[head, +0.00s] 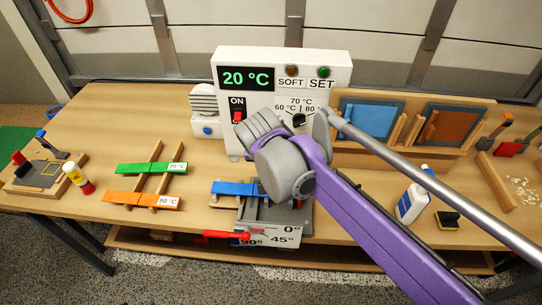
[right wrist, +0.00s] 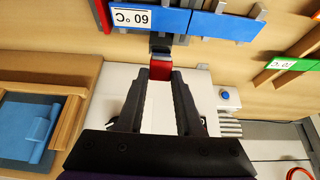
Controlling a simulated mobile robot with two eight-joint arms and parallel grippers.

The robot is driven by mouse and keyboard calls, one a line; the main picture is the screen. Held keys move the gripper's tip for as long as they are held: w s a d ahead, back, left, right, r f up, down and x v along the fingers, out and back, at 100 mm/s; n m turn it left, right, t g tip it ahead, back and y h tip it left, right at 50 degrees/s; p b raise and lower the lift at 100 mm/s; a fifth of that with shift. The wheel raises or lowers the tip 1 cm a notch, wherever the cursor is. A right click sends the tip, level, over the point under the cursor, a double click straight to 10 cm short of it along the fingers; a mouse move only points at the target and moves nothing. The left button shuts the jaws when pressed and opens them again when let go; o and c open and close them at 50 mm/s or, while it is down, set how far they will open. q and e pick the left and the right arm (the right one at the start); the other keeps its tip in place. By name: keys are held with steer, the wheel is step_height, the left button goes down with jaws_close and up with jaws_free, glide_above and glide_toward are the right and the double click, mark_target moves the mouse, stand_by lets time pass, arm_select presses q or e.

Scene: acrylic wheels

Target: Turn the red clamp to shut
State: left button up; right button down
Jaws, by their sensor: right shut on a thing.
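The red clamp's handle (right wrist: 160,69) shows as a small red block between the fingertips of my right gripper (right wrist: 163,77), in the right wrist view. The fingers are shut on it, with a dark part just beyond it. In the head view my right arm covers the handle and the fingertips. The grey bending fixture (head: 272,214) stands at the table's front, with a blue strip (head: 232,188) across it. That strip also shows in the right wrist view (right wrist: 175,20), with a 60 °C label. My left gripper is in neither view.
A white control box (head: 228,60) reading 20 °C stands behind the fixture. A red lever (head: 222,235) and an angle plate (head: 285,235) are at the fixture's front. Green (head: 150,169) and orange (head: 140,201) strips lie left. A white bottle (head: 412,203) stands right.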

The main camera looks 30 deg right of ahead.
steer(key=shift+s+a+f+t+h+b, duration=0.3)
steer(key=shift+s+a+f+t+h, duration=0.25)
steer(key=shift+s+f+t, duration=0.6)
steer(key=shift+s+a+f+t+h+b, duration=0.25)
steer(key=shift+s+a+f+t+h, duration=0.35)
steer(key=shift+f, duration=0.95)
steer(key=shift+s+a+f+t+h+b, duration=0.3)
steer(key=shift+s+a+f+t+h, duration=0.2)
steer(key=shift+s+f+t, duration=0.7)
steer(key=shift+w+f+g, duration=0.15)
steer(key=shift+f+g, duration=0.05)
steer(key=shift+g, duration=0.25)
steer(key=c, duration=0.6)
jaws_free()
steer(key=shift+o, duration=0.2)
steer(key=shift+w, duration=0.1)
steer(key=shift+r, duration=0.1)
